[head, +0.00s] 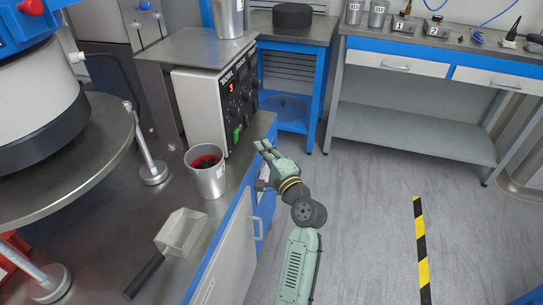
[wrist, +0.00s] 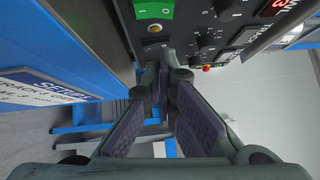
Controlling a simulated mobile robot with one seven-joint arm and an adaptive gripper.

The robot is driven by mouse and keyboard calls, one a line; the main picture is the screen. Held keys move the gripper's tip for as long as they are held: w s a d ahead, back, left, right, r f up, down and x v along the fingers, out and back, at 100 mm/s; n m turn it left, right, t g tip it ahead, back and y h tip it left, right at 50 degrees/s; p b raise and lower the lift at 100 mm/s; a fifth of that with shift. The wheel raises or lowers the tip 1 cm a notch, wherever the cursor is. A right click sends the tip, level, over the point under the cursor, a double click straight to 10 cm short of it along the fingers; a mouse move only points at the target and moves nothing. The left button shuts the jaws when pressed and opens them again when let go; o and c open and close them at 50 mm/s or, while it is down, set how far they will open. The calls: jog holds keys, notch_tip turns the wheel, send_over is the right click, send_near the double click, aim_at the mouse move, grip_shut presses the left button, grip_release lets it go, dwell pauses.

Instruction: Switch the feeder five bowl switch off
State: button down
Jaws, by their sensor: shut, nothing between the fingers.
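A grey control box (head: 205,108) stands on the bench at the left in the head view. Its black front panel (head: 238,100) has a red display, dark knobs and a green rocker switch (head: 237,134). The wrist view shows the panel turned, with the green switch (wrist: 154,9) at the top and several black knobs (wrist: 228,8) to its right. The labels are too small to read, so I cannot tell which control is the feeder five bowl switch. My gripper (head: 262,150) is shut and empty in front of the panel. Its fingertips (wrist: 168,62) show just below the green switch in the wrist view; contact is unclear.
A metal cup with red and dark contents (head: 208,182) and a scoop (head: 182,232) sit on the bench near the box. A round metal table (head: 100,160) is at the left. A blue-framed bench (head: 400,115) stands at the back.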

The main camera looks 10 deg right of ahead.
aim_at(236, 137)
jog(key=w+a, duration=0.1)
jog(key=w+a+p, duration=0.1)
jog(key=a, duration=0.1)
jog(key=shift+w+a+r, duration=0.1)
jog(key=shift+w+r, duration=0.2)
jog(key=shift+r, duration=0.1)
jog(key=shift+w+a+f+p, duration=0.1)
jog(key=shift+w+a+p, duration=0.2)
jog(key=shift+a, duration=0.25)
jog(key=shift+s, duration=0.1)
jog(key=shift+w+a+r+p, duration=0.2)
jog(key=shift+a+r+p, duration=0.2)
jog(key=shift+a+r, duration=0.05)
jog(key=shift+d+f, duration=0.1)
jog(key=shift+f, duration=0.1)
